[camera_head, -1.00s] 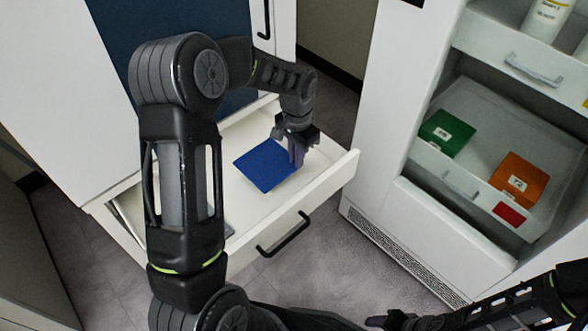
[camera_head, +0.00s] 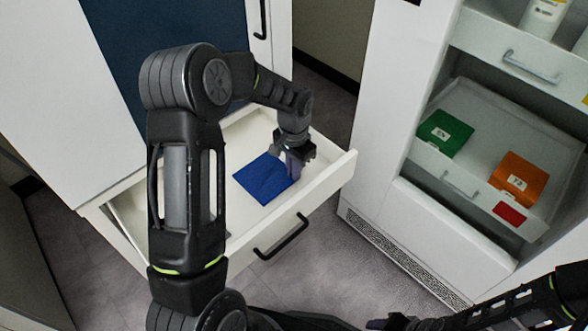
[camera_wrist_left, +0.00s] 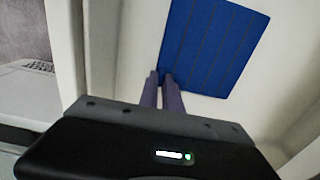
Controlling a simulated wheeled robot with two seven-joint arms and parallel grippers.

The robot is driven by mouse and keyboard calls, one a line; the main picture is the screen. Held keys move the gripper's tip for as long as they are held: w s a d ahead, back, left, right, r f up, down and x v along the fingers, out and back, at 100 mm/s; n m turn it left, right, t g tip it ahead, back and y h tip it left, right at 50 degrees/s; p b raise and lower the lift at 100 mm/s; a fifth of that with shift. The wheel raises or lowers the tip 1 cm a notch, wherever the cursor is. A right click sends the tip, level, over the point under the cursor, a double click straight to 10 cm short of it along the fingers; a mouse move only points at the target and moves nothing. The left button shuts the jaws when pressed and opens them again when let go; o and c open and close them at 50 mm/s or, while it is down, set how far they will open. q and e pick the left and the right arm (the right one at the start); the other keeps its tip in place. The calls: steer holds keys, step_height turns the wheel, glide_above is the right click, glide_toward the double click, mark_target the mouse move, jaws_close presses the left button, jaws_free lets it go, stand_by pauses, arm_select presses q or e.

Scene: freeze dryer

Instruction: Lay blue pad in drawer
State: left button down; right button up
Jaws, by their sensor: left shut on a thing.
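The blue pad (camera_head: 260,180) is a thin square over the floor of the open white drawer (camera_head: 317,190). It also shows in the left wrist view (camera_wrist_left: 212,45). My left gripper (camera_head: 292,166) points down inside the drawer at the pad's right edge. Its purple fingers (camera_wrist_left: 162,82) are close together on the pad's edge, shut on it. I cannot tell whether the pad's far side touches the drawer floor. My right gripper (camera_head: 380,323) is partly seen at the bottom edge, away from the drawer, and its finger opening is not clear.
A black handle (camera_head: 282,237) is on the drawer front. At right, a white cabinet (camera_head: 385,120) holds a drawer with a green box (camera_head: 445,134) and an orange box (camera_head: 519,179). A white bottle (camera_head: 543,17) stands above. A floor gap separates the two units.

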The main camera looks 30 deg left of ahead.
arm_select(q)
steer(key=c, duration=1.5)
jaws_free()
steer(key=shift+f, duration=0.1)
steer(key=shift+c, duration=0.2)
step_height(320, 180, up, 12)
steer(key=p, duration=0.3)
steer(key=shift+r, duration=0.2)
